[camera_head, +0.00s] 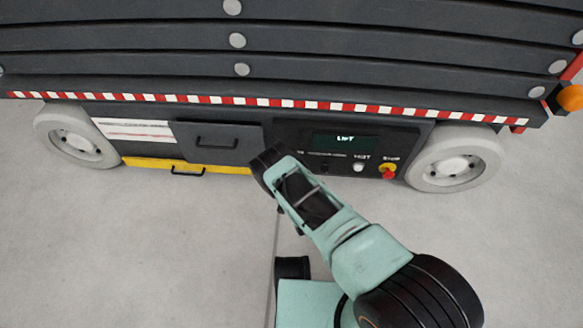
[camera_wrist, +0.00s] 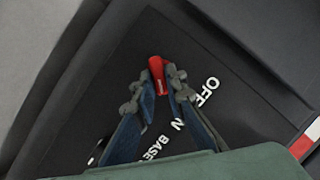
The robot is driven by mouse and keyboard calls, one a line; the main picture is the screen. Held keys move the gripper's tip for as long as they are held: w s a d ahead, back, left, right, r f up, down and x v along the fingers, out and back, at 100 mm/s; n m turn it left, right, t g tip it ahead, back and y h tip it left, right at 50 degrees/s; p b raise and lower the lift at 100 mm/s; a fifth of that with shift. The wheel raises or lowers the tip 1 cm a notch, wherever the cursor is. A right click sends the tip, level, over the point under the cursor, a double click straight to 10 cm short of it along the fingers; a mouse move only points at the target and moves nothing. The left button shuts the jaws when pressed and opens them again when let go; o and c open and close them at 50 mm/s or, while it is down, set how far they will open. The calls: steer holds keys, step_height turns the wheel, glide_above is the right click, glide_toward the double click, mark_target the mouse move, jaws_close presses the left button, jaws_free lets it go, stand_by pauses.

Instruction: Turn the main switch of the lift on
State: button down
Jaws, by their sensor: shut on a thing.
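The main switch, a small red handle (camera_wrist: 157,68), stands on a dark panel (camera_wrist: 215,65) in the wrist view. My gripper (camera_wrist: 163,80) is shut on it, one fingertip on each side. White lettering reads "OFF" to the right of the switch and "BASE" lower down; a letter "N" between them is partly covered by a finger. The red handle lies nearly upright in the picture; which mark it points at I cannot tell. In the head view the lift (camera_head: 480,60) stands in front of me. There my arm hides the switch and fingertips.
The control panel (camera_head: 292,135) has a lit green display (camera_head: 345,141), a white button (camera_head: 358,167) and a red stop button on yellow (camera_head: 388,171). A drawer-like door (camera_head: 220,141) with a handle is to its left. Wheels (camera_head: 455,166) flank the panel. The grey floor is clear.

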steer(key=shift+w+d+f+m+t+y+b, duration=0.1)
steer(key=shift+m+t+y+b, duration=0.25)
steer(key=shift+m, duration=0.5)
steer(key=shift+d+f+m+t+y+b, duration=0.15)
steer(key=shift+m+y+b, duration=0.15)
steer(key=shift+m+y, duration=0.4)
steer(key=shift+a+r+m, duration=0.1)
steer(key=shift+r+m, duration=0.05)
steer(key=shift+m, duration=0.1)
steer(key=c, duration=2)
jaws_free()
steer(key=shift+o, duration=0.2)
steer(key=shift+r, duration=5)
